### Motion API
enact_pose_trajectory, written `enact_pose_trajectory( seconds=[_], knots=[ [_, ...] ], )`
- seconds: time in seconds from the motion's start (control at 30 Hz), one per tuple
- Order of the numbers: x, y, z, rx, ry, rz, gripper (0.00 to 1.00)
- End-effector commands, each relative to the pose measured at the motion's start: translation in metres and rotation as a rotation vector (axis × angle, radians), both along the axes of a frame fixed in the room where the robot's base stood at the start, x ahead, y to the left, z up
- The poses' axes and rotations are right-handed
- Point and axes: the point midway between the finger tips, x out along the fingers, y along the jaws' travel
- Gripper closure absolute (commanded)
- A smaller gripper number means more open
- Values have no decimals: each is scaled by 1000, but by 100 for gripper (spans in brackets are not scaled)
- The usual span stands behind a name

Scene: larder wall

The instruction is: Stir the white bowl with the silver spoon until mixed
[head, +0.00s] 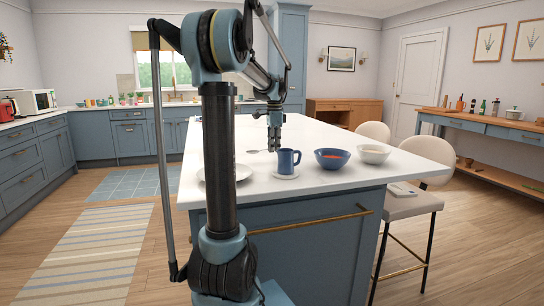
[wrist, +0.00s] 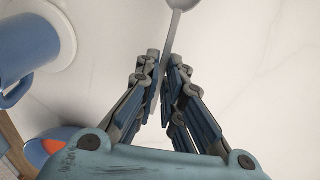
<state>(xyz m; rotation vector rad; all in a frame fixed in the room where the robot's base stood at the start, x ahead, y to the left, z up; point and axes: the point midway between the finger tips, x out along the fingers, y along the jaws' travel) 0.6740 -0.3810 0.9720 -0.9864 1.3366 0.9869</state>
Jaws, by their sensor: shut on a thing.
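The silver spoon (wrist: 168,42) runs between my gripper's fingers in the wrist view, with its round end at the top edge. It also shows in the head view (head: 254,151), low over or on the worktop; I cannot tell which. My gripper (head: 273,149) is shut on its handle, and the fingers also show in the wrist view (wrist: 160,95). The white bowl (head: 374,154) stands upright near the island's right edge, well to the right of my gripper. Its contents are hard to make out. It is not in the wrist view.
A blue mug (head: 284,162) on a white saucer (head: 287,176) and a blue bowl (head: 332,160) with orange contents stand between my gripper and the white bowl. A white plate (head: 243,172) is partly hidden by my arm. The worktop behind is clear. Stools (head: 428,150) stand at the right.

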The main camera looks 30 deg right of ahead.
Motion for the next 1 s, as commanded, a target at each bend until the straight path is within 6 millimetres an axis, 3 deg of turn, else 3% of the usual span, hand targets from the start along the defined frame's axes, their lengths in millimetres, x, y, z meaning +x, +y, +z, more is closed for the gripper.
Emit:
enact_pose_trajectory(
  seconds=[0.2, 0.47, 0.77, 1.0],
  knots=[
    [0, 0, 38, 0, 0, 0, 100],
    [0, -5, 57, -42, 16, 4, 100],
    [6, -51, 66, -423, 117, 63, 100],
    [31, -83, 104, -796, 166, 166, 100]
  ],
)
